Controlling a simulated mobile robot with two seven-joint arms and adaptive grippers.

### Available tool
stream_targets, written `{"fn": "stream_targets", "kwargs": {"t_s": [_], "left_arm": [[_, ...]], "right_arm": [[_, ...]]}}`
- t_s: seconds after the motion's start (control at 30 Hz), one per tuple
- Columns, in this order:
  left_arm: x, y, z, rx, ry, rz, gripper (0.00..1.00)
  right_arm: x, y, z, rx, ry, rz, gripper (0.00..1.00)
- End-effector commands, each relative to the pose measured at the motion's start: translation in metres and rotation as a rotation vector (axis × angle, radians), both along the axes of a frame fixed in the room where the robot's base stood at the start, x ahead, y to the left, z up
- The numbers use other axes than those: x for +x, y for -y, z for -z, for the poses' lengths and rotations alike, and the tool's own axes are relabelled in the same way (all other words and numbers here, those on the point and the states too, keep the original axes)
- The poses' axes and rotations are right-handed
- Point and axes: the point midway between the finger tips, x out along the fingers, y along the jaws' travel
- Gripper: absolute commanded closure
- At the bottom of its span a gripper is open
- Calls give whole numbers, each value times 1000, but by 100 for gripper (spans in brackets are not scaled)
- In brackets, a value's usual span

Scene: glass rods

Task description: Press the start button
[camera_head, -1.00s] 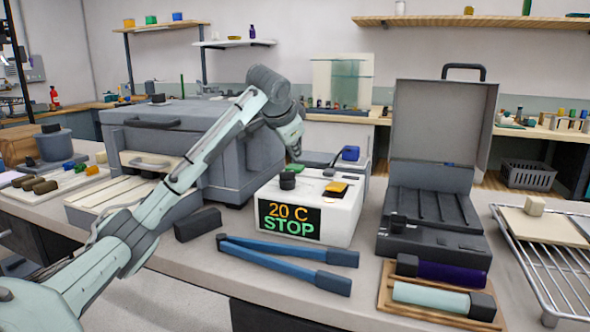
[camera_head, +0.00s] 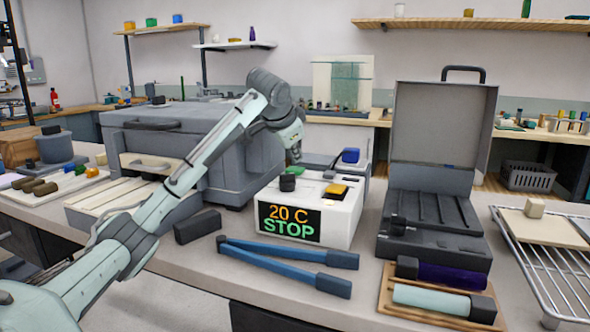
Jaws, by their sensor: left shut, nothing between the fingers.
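The white control box (camera_head: 340,212) stands on the bench in the middle of the view. Its front display (camera_head: 289,222) reads "20 C" and "STOP". On its top are a black knob (camera_head: 288,182), a yellow button (camera_head: 336,190) and a small green button (camera_head: 302,171) near the back. The green button is partly hidden behind the knob and the gripper. No label shows which one is the start button. My left gripper (camera_head: 293,158) is shut and empty, pointing down close to the green button. I cannot tell whether it touches it. My right gripper is not in view.
A large grey furnace-like box (camera_head: 222,165) stands left of the control box. Blue tongs (camera_head: 290,252) lie in front. An open dark case (camera_head: 434,235) and a wooden tray (camera_head: 384,292) with two capped cylinders are to the right. A wire rack (camera_head: 545,262) is at far right.

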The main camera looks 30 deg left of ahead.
Motion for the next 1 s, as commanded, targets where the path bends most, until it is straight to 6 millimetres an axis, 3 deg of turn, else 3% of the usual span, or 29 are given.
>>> {"fn": "stream_targets", "kwargs": {"t_s": [1.0], "left_arm": [[0, 0, 9, 0, 0, 0, 100]], "right_arm": [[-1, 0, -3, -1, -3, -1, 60]]}}
